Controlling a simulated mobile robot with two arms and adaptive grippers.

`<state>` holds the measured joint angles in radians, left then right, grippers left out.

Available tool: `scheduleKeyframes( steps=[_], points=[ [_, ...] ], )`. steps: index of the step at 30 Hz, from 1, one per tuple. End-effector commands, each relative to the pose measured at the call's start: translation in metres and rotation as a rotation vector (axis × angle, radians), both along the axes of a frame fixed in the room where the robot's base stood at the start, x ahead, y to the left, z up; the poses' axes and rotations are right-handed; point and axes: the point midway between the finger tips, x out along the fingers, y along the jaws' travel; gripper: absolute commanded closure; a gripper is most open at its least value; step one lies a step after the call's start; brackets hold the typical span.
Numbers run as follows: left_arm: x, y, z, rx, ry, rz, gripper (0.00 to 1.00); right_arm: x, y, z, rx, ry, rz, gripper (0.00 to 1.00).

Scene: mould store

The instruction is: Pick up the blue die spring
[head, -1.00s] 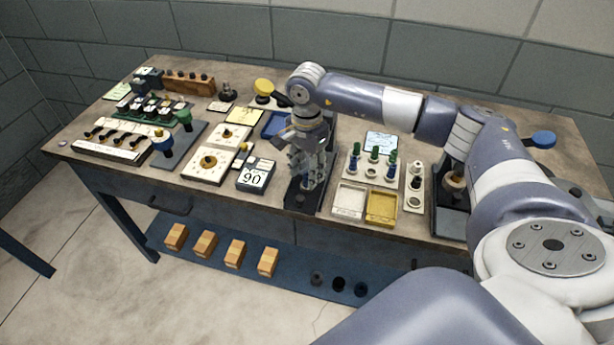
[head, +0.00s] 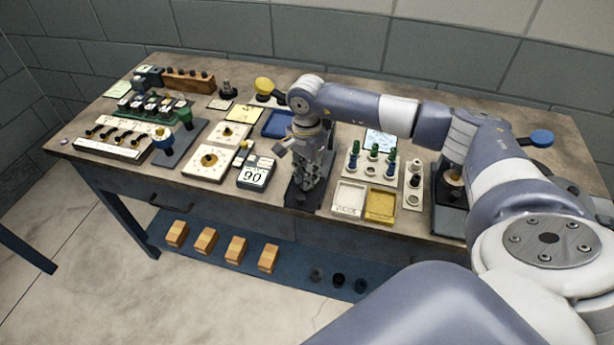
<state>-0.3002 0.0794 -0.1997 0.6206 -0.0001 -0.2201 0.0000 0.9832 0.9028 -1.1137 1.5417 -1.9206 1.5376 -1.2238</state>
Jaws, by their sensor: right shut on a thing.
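My right gripper (head: 312,190) points down over a dark plate (head: 300,200) at the front middle of the bench. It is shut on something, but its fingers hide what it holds. A light rack (head: 357,181) to its right holds several small blue and green parts. A blue one (head: 389,168) stands at its right side; I cannot tell whether it is a die spring. No die spring can be made out clearly. My left gripper is not in view.
Right of the gripper are a white tray (head: 349,198) and a yellow tray (head: 380,207). Wooden blocks (head: 236,249) lie on the lower shelf.

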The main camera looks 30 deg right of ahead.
Motion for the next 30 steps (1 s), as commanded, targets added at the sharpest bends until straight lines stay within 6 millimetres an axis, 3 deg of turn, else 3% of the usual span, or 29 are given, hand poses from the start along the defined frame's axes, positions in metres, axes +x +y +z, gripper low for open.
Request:
scheduleKeyframes(
  steps=[5, 11, 30],
  points=[
    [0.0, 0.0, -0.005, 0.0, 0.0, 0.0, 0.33, 0.001, 0.0, 0.006, 0.0, -0.002, 0.0, 1.0],
    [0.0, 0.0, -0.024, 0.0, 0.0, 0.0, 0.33, 0.002, 0.0, 0.033, 0.001, -0.007, 0.002, 1.0],
    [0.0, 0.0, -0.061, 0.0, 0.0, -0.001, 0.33, -0.106, 0.061, 0.044, 0.0, -0.002, 0.004, 1.0]
  ],
)
